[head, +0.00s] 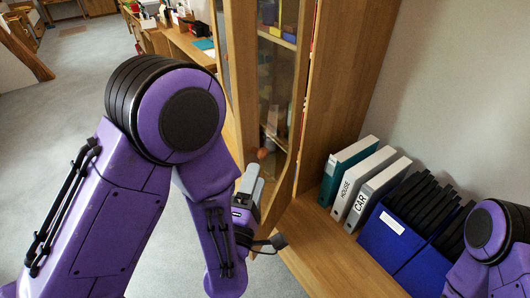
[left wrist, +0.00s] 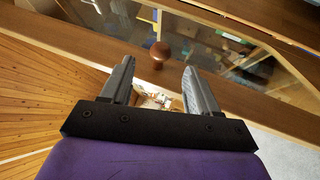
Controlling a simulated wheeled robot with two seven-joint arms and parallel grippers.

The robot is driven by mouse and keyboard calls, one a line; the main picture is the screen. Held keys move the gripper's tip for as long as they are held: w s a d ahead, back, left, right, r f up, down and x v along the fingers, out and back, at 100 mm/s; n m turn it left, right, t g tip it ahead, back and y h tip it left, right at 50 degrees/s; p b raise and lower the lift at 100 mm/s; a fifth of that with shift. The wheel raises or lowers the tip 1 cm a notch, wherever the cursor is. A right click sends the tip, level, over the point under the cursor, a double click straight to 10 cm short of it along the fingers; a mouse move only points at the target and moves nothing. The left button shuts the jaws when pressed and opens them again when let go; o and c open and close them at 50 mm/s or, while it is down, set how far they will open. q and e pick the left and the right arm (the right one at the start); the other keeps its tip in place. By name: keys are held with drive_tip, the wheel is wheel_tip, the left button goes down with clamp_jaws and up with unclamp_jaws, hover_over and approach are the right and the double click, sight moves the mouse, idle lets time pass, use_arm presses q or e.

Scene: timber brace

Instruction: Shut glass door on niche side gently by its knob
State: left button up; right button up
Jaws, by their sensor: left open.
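The glass door (head: 275,85) has a wooden frame and a clear pane, and stands at the cabinet in the upper middle of the head view. Its round brown knob (head: 262,153) is on the frame, just above my left gripper (head: 256,184). In the left wrist view, the knob (left wrist: 160,51) shows on the wooden door rail, centred just beyond the tips of my left gripper (left wrist: 158,68). The fingers are apart with nothing between them; the remaining distance to the knob is hard to judge. My right gripper is out of view.
Binders, teal (head: 342,168) and white (head: 376,189), stand on the wooden ledge (head: 335,252) right of the door. A blue file box (head: 395,238) with dark folders is farther right. A desk (head: 185,42) with small items is behind. Grey floor lies open at left.

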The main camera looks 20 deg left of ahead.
sight(261, 159)
use_arm(q)
drive_tip(key=x, duration=0.4)
drive_tip(key=shift+w+a+r, duration=0.1)
drive_tip(key=shift+w+r, duration=0.1)
drive_tip(key=shift+r, duration=0.1)
drive_tip(key=p+x, duration=0.1)
drive_tip(key=x, duration=0.3)
drive_tip(key=shift+w+f, duration=0.1)
drive_tip(key=shift+w, duration=0.65)
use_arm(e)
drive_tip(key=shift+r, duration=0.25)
use_arm(q)
clamp_jaws()
